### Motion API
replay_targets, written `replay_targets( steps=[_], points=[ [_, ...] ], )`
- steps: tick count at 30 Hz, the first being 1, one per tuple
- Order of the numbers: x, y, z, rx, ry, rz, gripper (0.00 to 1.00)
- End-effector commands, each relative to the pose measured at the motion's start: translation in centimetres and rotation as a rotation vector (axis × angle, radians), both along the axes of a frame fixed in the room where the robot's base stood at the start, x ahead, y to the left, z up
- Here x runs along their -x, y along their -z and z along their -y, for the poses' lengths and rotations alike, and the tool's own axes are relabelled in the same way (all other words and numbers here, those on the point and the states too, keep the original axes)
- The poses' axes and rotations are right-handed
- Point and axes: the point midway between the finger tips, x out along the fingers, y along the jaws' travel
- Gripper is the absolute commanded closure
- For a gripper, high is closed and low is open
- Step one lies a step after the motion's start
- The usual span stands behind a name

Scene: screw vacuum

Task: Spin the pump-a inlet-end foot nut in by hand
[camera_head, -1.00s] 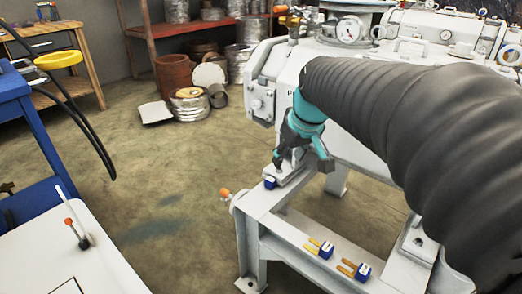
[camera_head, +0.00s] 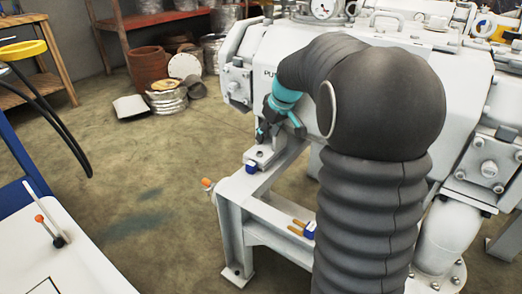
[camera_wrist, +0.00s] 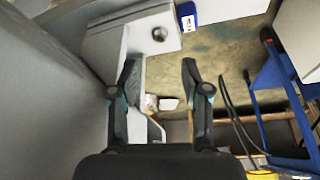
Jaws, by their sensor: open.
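The white pump-a (camera_head: 300,75) stands on a pale steel frame (camera_head: 235,195). Its foot plate (camera_head: 265,155) sits on the near-left corner of the frame. In the wrist view the foot plate (camera_wrist: 135,40) carries a dark round nut or stud end (camera_wrist: 160,34); how far it is threaded cannot be told. My gripper (camera_head: 262,133) is just above the foot plate in the head view. In the wrist view my gripper (camera_wrist: 160,68) is open and empty, with the nut beyond the fingertips and not between them.
A blue block (camera_head: 251,166) lies beside the foot plate and also shows in the wrist view (camera_wrist: 187,18). Another blue block with orange prongs (camera_head: 306,230) lies on the frame rail. An orange-tipped handle (camera_head: 208,184) sticks out from the frame.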

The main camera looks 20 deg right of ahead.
Motion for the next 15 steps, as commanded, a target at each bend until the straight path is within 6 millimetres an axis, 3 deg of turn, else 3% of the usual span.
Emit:
replay_targets(
  steps=[6,15],
  points=[
    [-1.4,4.0,-0.7,-0.002,-0.001,-0.003,0.53],
    [-2.7,7.2,-1.1,-0.001,0.0,-0.001,0.53]
  ],
)
